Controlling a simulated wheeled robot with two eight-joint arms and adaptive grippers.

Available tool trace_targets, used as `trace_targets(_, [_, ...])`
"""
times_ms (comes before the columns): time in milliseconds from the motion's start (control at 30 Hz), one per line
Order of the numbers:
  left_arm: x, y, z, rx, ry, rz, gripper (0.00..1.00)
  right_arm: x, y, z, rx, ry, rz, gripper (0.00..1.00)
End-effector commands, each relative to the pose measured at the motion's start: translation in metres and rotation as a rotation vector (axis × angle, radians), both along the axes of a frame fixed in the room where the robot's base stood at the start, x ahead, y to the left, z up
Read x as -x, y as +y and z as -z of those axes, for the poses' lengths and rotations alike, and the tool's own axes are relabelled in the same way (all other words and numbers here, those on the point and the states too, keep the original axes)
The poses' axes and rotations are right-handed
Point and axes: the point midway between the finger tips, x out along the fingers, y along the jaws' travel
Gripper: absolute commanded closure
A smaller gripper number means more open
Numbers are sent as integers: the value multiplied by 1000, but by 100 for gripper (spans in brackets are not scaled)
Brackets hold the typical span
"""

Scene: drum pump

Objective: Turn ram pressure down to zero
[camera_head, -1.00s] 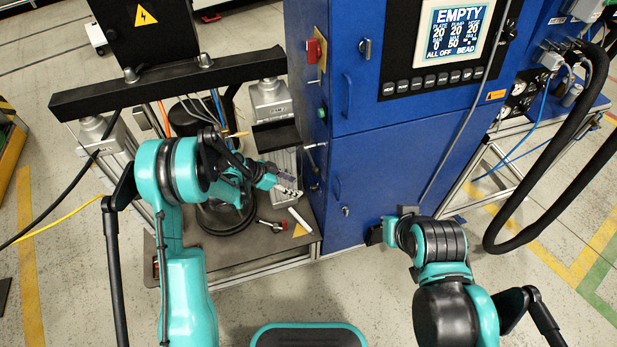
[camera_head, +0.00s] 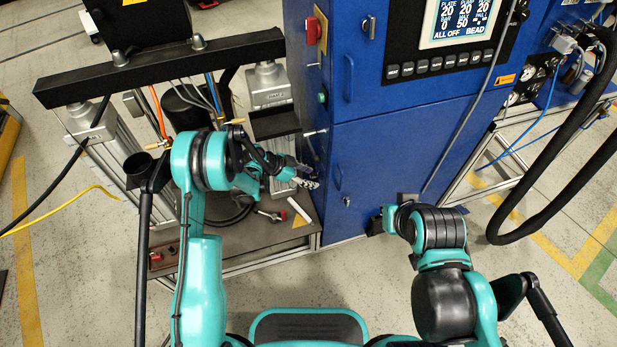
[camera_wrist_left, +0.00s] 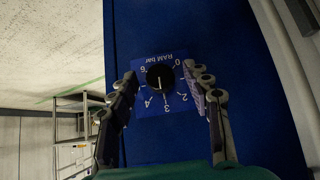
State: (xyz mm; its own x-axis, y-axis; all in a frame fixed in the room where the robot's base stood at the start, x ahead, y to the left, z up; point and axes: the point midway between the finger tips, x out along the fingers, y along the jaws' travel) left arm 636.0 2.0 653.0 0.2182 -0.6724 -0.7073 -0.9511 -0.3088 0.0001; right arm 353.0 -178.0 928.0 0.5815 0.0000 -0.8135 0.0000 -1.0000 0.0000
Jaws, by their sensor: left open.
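In the left wrist view, the black ram pressure knob (camera_wrist_left: 160,77) sits on a blue dial plate (camera_wrist_left: 167,107) marked "RAM bar", seen upside down. A pale line on the knob runs roughly up and down; its exact setting is hard to tell. The two fingers of my left gripper (camera_wrist_left: 161,84) are open, one on each side of the knob, with no clear contact. In the head view my left gripper (camera_head: 304,178) is at the left side of the blue cabinet (camera_head: 400,150); the knob is not distinguishable there. My right gripper (camera_head: 380,224) is low before the cabinet front, its fingers unclear.
A display (camera_head: 462,22) on the cabinet shows "ALL OFF" and "BEAD". A red switch (camera_head: 313,30) is above my left gripper. The drum press with its black crossbar (camera_head: 160,68) stands left. Thick black hoses (camera_head: 560,140) hang at right. Floor in front is clear.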

Motion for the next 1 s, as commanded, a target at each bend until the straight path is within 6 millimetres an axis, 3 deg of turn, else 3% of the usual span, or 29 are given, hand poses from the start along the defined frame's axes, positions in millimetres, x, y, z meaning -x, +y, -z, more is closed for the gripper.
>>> trace_targets(67, [0, 0, -1, 0, 0, 0, 53, 0, 0, 0, 0, 0, 0, 100])
trace_targets(233, [0, 0, -1, 0, 0, 0, 98, 0, 0, 0, 0, 0, 0, 100])
trace_targets(267, [0, 0, -1, 0, 0, 0, 100, 0, 0, 0, 0, 0, 0, 100])
trace_targets(433, [-1, 0, 0, 9, 24, -1, 100, 0, 0, 0, 0, 0, 0, 100])
trace_targets(733, [-6, 2, 0, 107, 323, -1, 100, 0, 0, 0, 0, 0, 0, 100])
trace_targets(1000, [-5, 2, 0, 116, 356, -1, 100, 0, 0, 0, 0, 0, 0, 100])
